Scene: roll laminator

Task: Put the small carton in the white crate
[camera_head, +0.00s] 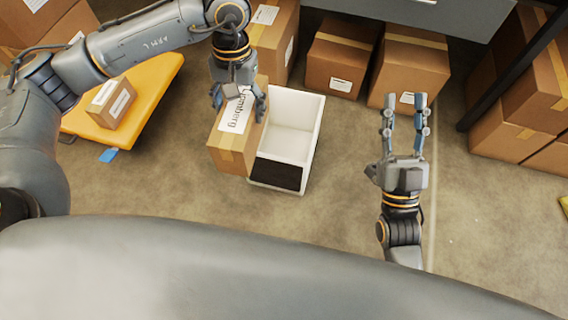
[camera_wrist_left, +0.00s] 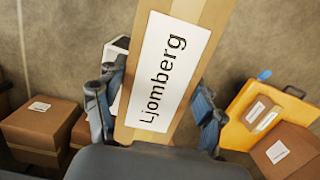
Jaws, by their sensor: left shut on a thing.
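My left gripper (camera_head: 240,103) is shut on a brown carton (camera_head: 232,158) with a white "Ljomberg" label. The carton also fills the middle of the left wrist view (camera_wrist_left: 170,75), between the two fingers. The white crate (camera_head: 315,135) stands on the floor just right of the carton, its open inside showing empty where visible. The carton covers the crate's left edge in the head view; I cannot tell its height or whether they touch. My right gripper (camera_head: 405,108) is open and empty, right of the crate.
A yellow platform (camera_head: 150,80) at the left bears a smaller brown carton (camera_head: 110,103). Several brown boxes stand behind the crate, including one box (camera_head: 340,55), and more are stacked at the right (camera_head: 510,135). The floor between crate and right gripper is clear.

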